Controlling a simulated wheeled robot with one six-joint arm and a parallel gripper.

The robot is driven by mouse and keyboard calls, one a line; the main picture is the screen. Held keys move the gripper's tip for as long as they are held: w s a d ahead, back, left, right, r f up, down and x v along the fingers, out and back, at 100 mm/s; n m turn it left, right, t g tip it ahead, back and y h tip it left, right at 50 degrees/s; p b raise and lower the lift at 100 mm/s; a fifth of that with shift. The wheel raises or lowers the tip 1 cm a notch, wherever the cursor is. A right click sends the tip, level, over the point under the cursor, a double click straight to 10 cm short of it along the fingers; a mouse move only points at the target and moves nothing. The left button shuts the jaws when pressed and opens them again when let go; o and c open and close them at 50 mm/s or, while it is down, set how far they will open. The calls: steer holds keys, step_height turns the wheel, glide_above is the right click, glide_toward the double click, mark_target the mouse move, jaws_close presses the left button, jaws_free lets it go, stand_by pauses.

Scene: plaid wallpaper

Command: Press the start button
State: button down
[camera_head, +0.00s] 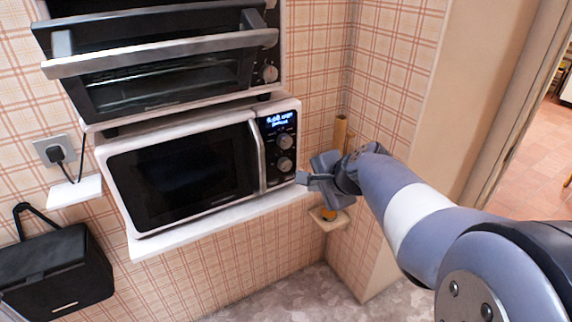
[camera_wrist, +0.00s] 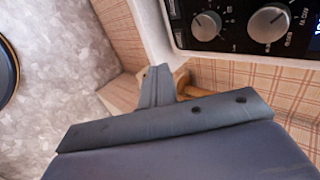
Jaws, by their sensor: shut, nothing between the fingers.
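A white microwave (camera_head: 190,168) with a dark door stands on a white shelf. Its control panel (camera_head: 281,147) is on the right side, with a lit blue display at the top and two round knobs below it. In the wrist view the panel (camera_wrist: 235,45) shows at the top right with both knobs. I cannot make out a start button in either view. My gripper (camera_head: 303,178) is shut and empty, close to the lower right corner of the microwave. In the wrist view my gripper (camera_wrist: 157,85) is below and left of the panel.
A small corner shelf (camera_head: 328,221) with a wooden item is behind my gripper. A black box (camera_head: 55,270) is at the lower left. A doorway opens at the right.

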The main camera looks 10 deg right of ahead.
mark_target(290, 177)
steer(key=shift+w+a+f+p, duration=0.2)
steer(key=shift+w+a+f, duration=0.3)
steer(key=shift+w, duration=0.7)
steer(key=shift+w+a+f+p, duration=0.25)
steer(key=shift+w+f, duration=0.35)
steer(key=shift+w, duration=0.6)
steer(key=shift+w+a+f+p, duration=0.2)
steer(key=shift+w+a+f, duration=0.3)
steer(key=shift+w, duration=0.7)
steer(key=shift+d, duration=0.1)
